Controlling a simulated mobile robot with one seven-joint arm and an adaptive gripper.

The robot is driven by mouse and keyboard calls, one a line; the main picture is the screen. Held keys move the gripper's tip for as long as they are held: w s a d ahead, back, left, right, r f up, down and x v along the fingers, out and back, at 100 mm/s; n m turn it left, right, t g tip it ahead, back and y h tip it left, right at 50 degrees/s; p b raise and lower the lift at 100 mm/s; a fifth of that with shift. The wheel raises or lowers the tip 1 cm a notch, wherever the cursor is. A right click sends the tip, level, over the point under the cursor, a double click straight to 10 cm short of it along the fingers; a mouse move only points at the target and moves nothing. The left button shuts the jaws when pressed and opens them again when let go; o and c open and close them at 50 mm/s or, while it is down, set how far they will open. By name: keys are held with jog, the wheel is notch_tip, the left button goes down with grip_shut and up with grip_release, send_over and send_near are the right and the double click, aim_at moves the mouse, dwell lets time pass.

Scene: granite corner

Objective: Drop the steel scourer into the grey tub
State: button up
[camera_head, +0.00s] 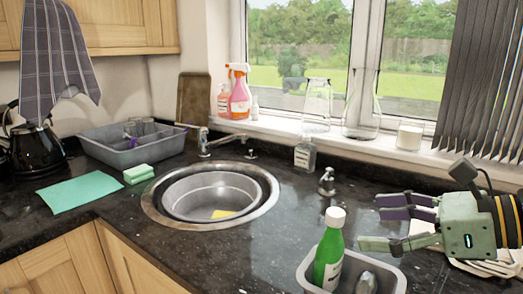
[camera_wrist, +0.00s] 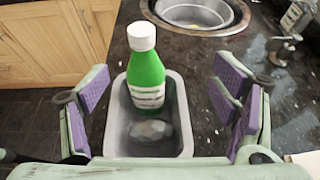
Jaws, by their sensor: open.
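A small grey tub (camera_head: 305,274) stands on the dark worktop at the front. It holds a green bottle with a white cap (camera_head: 328,250) and a silvery-grey lump (camera_head: 367,283) that looks like the steel scourer. In the wrist view the lump (camera_wrist: 152,130) lies inside the tub (camera_wrist: 117,135), in front of the bottle (camera_wrist: 146,80). My gripper (camera_head: 374,224) is open and empty, above and behind the tub's right side in the head view. In the wrist view its purple-padded fingers stand apart on either side of the tub.
A larger grey basin (camera_head: 108,152) with dividers sits at the back left. A teal cloth (camera_head: 78,192), a green sponge (camera_head: 138,173), a tap and a clear bottle (camera_head: 305,154) stand around. Worktop left of the tub is clear.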

jog(key=v, duration=1)
jog(key=shift+d, duration=0.2)
jog(key=shift+s, duration=0.2)
